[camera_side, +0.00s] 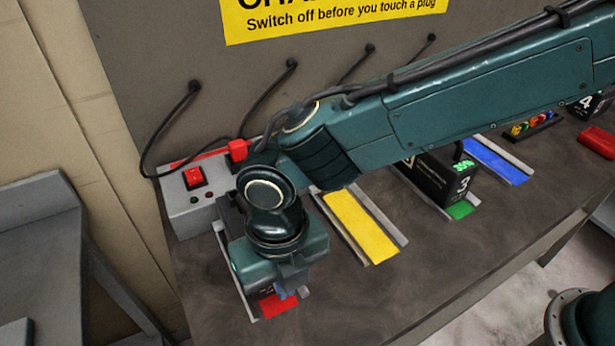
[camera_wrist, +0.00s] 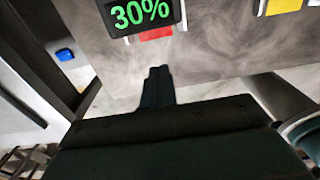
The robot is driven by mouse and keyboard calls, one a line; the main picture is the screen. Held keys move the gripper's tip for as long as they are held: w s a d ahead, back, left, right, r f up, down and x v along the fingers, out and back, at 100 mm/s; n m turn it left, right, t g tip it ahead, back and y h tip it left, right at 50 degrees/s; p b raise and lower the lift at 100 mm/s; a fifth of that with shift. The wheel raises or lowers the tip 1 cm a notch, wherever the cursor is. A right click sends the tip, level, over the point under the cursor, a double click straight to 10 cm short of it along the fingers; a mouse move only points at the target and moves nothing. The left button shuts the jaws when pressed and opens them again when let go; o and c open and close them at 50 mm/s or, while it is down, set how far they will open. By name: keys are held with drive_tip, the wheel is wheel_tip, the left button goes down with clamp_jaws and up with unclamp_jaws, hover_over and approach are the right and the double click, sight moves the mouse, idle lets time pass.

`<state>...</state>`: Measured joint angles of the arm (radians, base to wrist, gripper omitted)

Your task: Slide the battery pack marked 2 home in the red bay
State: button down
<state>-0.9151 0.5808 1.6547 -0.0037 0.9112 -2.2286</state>
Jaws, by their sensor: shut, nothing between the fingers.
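A dark battery pack (camera_wrist: 140,15) with a green 30% display stands in the red bay (camera_side: 279,306). My gripper hides most of the pack in the side view, and I cannot read its number. The red floor of the bay shows in front of the pack, also in the wrist view (camera_wrist: 157,34). My gripper (camera_side: 285,291) is low over the front end of the red bay. In the wrist view its fingers (camera_wrist: 159,72) are shut and empty, pointing toward the pack's display side.
The yellow bay (camera_side: 360,225) is empty. A pack marked 3 (camera_side: 455,183) stands in the green bay (camera_side: 460,210). The blue bay (camera_side: 497,161) looks empty. A pack marked 4 (camera_side: 588,101) is at the far right. A charger box with a red switch (camera_side: 194,177) stands behind the red bay.

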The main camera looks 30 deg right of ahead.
drive_tip(key=shift+r, duration=2.65)
drive_tip(key=shift+s, duration=0.15)
drive_tip(key=shift+s, duration=2.9)
wheel_tip(320, 180, up, 12)
